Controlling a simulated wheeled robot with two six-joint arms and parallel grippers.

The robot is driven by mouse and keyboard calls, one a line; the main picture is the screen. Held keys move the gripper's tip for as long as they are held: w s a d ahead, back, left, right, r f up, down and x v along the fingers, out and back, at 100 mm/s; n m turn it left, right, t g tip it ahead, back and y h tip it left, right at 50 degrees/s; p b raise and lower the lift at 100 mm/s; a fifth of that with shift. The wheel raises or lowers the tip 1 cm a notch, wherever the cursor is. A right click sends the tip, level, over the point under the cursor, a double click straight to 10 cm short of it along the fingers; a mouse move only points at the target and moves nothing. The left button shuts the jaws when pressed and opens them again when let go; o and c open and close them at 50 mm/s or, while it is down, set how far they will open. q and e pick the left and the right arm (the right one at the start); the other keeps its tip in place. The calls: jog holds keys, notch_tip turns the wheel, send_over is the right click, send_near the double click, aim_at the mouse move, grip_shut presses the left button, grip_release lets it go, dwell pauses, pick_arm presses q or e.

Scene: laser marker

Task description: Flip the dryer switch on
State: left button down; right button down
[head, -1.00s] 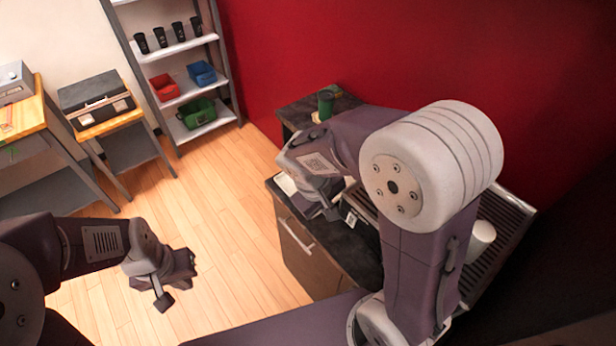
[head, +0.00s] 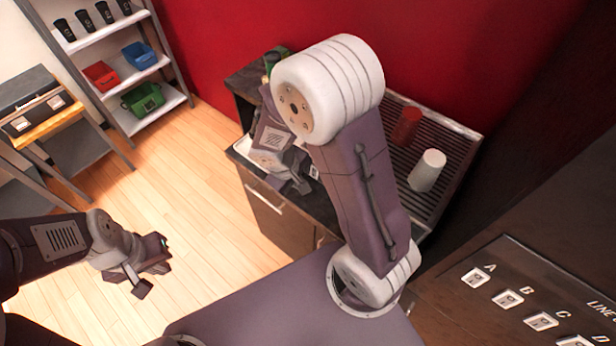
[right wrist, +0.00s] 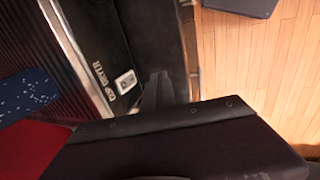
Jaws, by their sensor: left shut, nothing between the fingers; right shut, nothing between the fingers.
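The dryer switch (right wrist: 125,81) is a small pale rocker plate beside the "CUP DRYER" lettering (right wrist: 104,83) on a dark surface in the right wrist view. Its on or off position is too small to tell. The ribbed dryer rack (head: 440,135) stands against the red wall in the head view. My right gripper (right wrist: 158,90) is shut and empty, its dark fingers close to the switch plate; contact cannot be told. In the head view my right arm hides part of the counter. My left gripper (head: 140,278) is shut and empty over the floor at the left.
A red cup (head: 407,127) and a white cup (head: 427,171) stand on the rack. A panel (head: 510,260) with lettered switches is at the lower right. Shelves (head: 110,95) with cups and bins stand at the back left. The wooden floor (head: 190,190) between is clear.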

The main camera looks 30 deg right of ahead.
aim_at(314, 172)
jog(key=d, duration=0.1)
jog(key=w+d+p, duration=0.1)
jog(key=d+f, duration=0.1)
jog(key=shift+w+d, duration=0.25)
jog(key=shift+w, duration=0.05)
jog(key=shift+d, duration=0.3)
jog(key=shift+w+a, duration=0.1)
jog(key=shift+w+d+f+b, duration=0.1)
jog(key=shift+d+f+b, duration=0.15)
jog(key=shift+f+b, duration=0.25)
jog(key=shift+r+p, duration=0.3)
jog(key=shift+r, duration=0.15)
